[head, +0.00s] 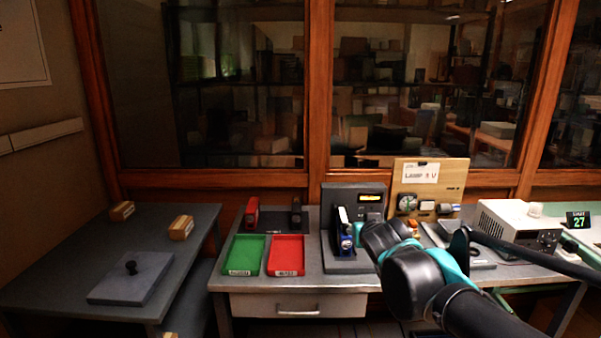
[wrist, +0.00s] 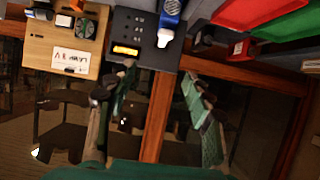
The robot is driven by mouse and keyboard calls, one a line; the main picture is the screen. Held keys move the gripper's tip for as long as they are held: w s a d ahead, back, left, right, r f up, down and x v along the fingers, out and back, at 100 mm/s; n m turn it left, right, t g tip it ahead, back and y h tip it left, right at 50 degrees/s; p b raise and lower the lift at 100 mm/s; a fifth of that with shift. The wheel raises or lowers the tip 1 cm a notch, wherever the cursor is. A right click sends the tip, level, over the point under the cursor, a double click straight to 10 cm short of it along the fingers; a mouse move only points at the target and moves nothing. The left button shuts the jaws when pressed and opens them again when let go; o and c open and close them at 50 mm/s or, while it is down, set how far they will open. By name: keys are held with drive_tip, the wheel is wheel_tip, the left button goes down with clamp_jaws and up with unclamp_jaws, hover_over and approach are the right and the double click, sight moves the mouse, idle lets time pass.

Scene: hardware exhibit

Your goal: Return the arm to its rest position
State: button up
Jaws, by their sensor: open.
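My black and teal arm (head: 415,280) reaches in from the lower right in the head view, with its end in front of the dark test stand (head: 345,258). My gripper (wrist: 160,75) shows in the wrist view with its two fingers spread apart and nothing between them. That view is upside down. The stand (wrist: 140,57) with its lit orange display is near the fingers there, and a blue and white device (wrist: 170,20) is on it. The fingers are hard to make out in the head view. I cannot tell their exact distance from the stand.
A green tray (head: 244,254) and a red tray (head: 286,254) lie on the workbench left of the stand. A wooden lamp panel (head: 428,185) and a white power unit (head: 515,225) stand to the right. A grey side table (head: 60,255) is at left. Glazed wooden frames close the back.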

drive_tip(key=s+d+f+g, duration=0.1)
drive_tip(key=s+f+g, duration=0.3)
drive_tip(key=f, duration=0.6)
drive_tip(key=s+d+f+g, duration=0.2)
drive_tip(key=s+f+g, duration=0.2)
drive_tip(key=f, duration=0.7)
drive_tip(key=s, duration=0.2)
drive_tip(key=shift+s+g, duration=0.3)
idle(1.0)
